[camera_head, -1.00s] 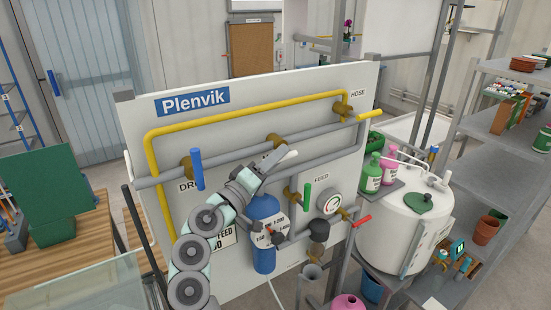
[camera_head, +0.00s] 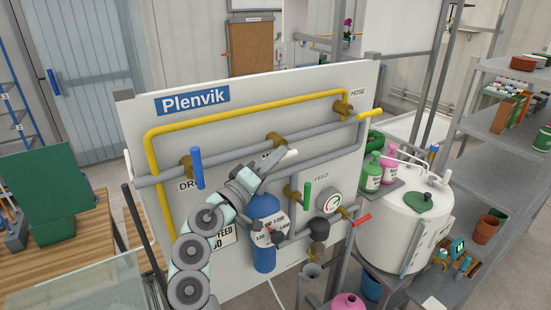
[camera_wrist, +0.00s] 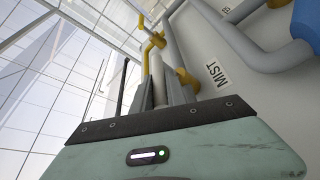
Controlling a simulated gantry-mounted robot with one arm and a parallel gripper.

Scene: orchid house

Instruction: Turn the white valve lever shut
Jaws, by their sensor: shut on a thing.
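The white valve lever (camera_head: 288,155) is in the middle of the panel in the head view, below a brass valve (camera_head: 274,140) on the grey pipe. It slants up to the right, and its free end shows past my gripper (camera_head: 268,162). In the wrist view the two grey fingers of my gripper (camera_wrist: 159,92) are shut on the pale lever (camera_wrist: 157,68), which stands up between them. A brass fitting (camera_wrist: 186,78) shows just right of the fingers. The lever's inner part is hidden by my gripper in the head view.
A blue lever (camera_head: 196,168) is left of my gripper. A yellow lever (camera_head: 369,115) is upper right. A blue cylinder (camera_head: 264,232) stands below my gripper.

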